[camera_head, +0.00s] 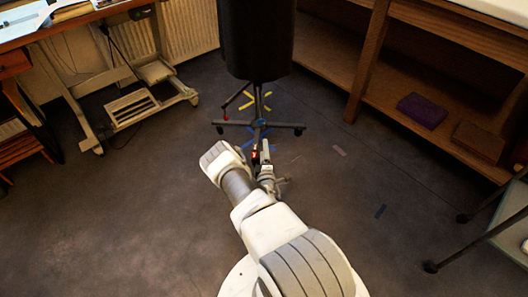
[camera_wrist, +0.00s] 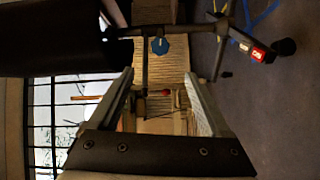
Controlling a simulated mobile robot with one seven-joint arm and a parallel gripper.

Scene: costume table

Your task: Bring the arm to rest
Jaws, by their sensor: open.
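My arm reaches forward over the floor in the head view, bent, with its white and grey links in the lower middle. My gripper (camera_wrist: 158,92) is in the wrist view with its two fingers apart and nothing between them. In the head view the gripper end (camera_head: 266,168) is small and partly hidden by my own arm, just in front of the wheeled stand.
A black dress form (camera_head: 255,38) on a wheeled base (camera_head: 258,125) stands close ahead. A sewing table (camera_head: 85,27) is at left. A wooden shelf (camera_head: 450,60) with a purple box (camera_head: 422,110) is at right. Bare floor (camera_head: 110,220) lies between.

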